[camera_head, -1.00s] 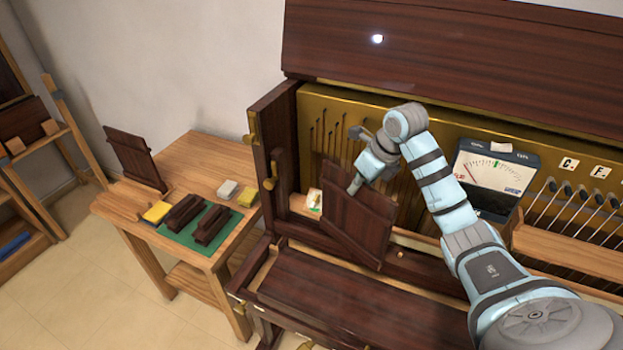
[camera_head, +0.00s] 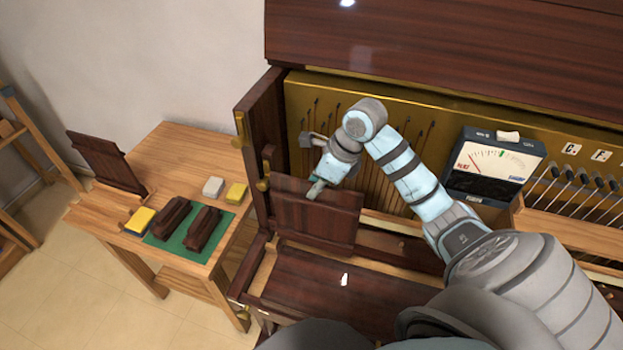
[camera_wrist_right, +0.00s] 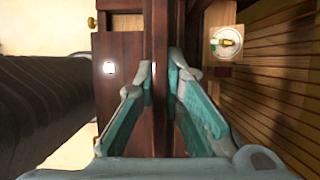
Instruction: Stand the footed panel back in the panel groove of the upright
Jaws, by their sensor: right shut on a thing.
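My right gripper (camera_head: 316,190) is shut on the top edge of a dark wooden panel (camera_head: 318,222), taken here as the footed panel. The panel stands roughly upright and level inside the open upright (camera_head: 268,150), near its left end and behind the keyboard lid (camera_head: 325,285). In the right wrist view the panel (camera_wrist_right: 161,60) shows as a dark strip between the fingers of the right gripper (camera_wrist_right: 161,78). The groove and the panel's lower edge cannot be made out, so I cannot tell whether it is seated. My left gripper is not in view.
A side table (camera_head: 165,155) at left holds another standing dark panel (camera_head: 105,160), a green mat (camera_head: 180,243) with dark blocks, and yellow and white pieces. A meter (camera_head: 490,168) stands right of my arm. The upright's left side post is close to the panel.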

